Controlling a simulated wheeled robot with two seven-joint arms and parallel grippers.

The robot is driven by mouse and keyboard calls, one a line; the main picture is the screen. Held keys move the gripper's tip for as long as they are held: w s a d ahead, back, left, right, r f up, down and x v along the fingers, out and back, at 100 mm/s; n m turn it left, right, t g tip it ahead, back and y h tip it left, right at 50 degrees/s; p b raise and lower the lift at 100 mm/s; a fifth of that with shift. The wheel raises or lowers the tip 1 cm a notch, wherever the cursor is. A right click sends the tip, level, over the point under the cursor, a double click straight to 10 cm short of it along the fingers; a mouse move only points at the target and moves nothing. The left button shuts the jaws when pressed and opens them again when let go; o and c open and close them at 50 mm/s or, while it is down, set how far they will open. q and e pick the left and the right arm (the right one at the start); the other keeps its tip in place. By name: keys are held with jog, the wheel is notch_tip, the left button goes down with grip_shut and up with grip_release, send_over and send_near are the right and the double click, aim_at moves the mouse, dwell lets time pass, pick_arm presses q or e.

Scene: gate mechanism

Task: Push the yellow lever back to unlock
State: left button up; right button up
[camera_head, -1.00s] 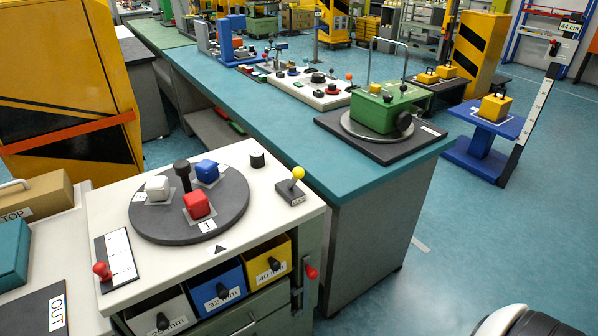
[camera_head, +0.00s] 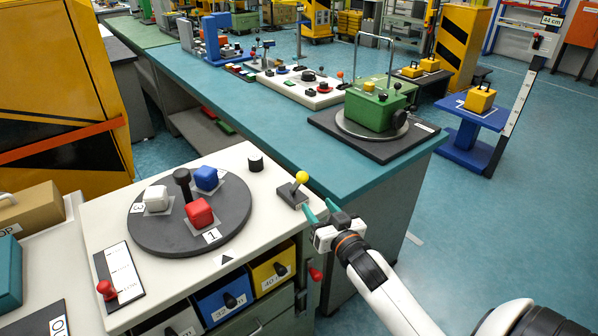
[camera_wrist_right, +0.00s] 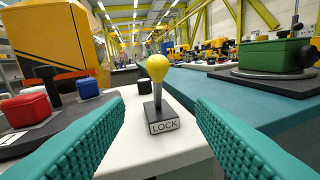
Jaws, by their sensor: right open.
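The yellow lever (camera_head: 301,179) has a round yellow knob on a metal stem, standing on a small dark base (camera_head: 292,195) at the right corner of the white cabinet top. In the right wrist view the yellow knob (camera_wrist_right: 157,67) is near the middle, and the base carries a plate reading LOCK (camera_wrist_right: 164,126). My right gripper (camera_head: 322,210) is just right of and in front of the lever in the head view. Its teal fingers are open, and in the right wrist view they sit either side of the lever, nearer the camera, apart from it. My left gripper is out of view.
A dark turntable (camera_head: 150,229) carries red (camera_head: 199,212), blue (camera_head: 206,178) and white (camera_head: 156,197) blocks around a black post. A black knob (camera_head: 255,163) stands behind the lever. The teal bench (camera_head: 270,125) with a green box (camera_head: 375,109) lies behind and right.

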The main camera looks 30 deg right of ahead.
aim_at(299, 174)
jog(key=shift+t, duration=0.3)
jog(key=w, duration=0.4)
jog(key=w+d+r+p, duration=0.1)
jog(key=w, duration=0.2)
jog(key=w+r, duration=0.1)
jog(key=w, duration=0.3)
jog(key=shift+w+d+r, duration=0.2)
jog(key=shift+w+d, duration=0.15)
jog(key=shift+c, duration=0.5)
grip_shut()
